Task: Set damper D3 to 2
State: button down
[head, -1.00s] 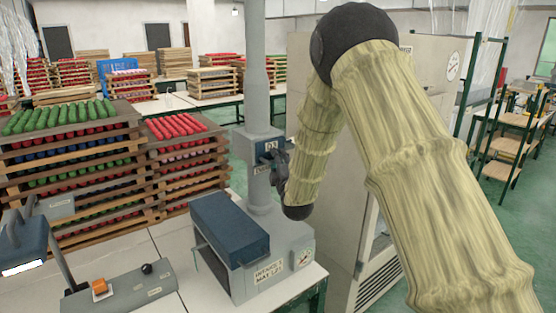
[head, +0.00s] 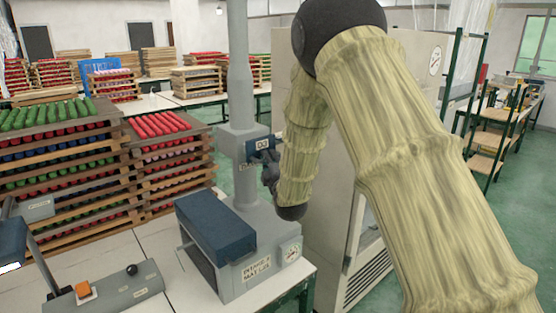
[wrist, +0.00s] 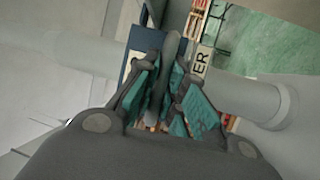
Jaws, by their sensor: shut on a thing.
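Damper D3 is a grey box on the upright duct, with a blue plate (head: 262,144) marked D3 in the head view. My gripper (head: 270,170) is at the right side of this box, partly hidden by my arm. In the wrist view my gripper (wrist: 168,100) has its teal-padded fingers closed on a grey lever (wrist: 172,50) that stands between them. The blue plate (wrist: 135,68) and a label ending in "ER" (wrist: 201,60) show behind the fingers. The damper's scale and the lever's setting cannot be read.
Below the duct stands a grey intake unit with a blue hood (head: 215,222) on the white table (head: 165,240). A grey control box with an orange switch (head: 83,290) is at lower left. Stacked trays (head: 60,180) stand behind. A tall pale cabinet (head: 340,210) is close on the right.

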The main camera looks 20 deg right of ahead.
jog(key=shift+s+d, duration=0.15)
jog(key=shift+s, duration=0.25)
jog(key=c, duration=1.5)
grip_release()
jog(key=s+f, duration=0.2)
jog(key=s, duration=0.9)
jog(key=shift+s, duration=0.4)
jog(key=shift+f, duration=0.2)
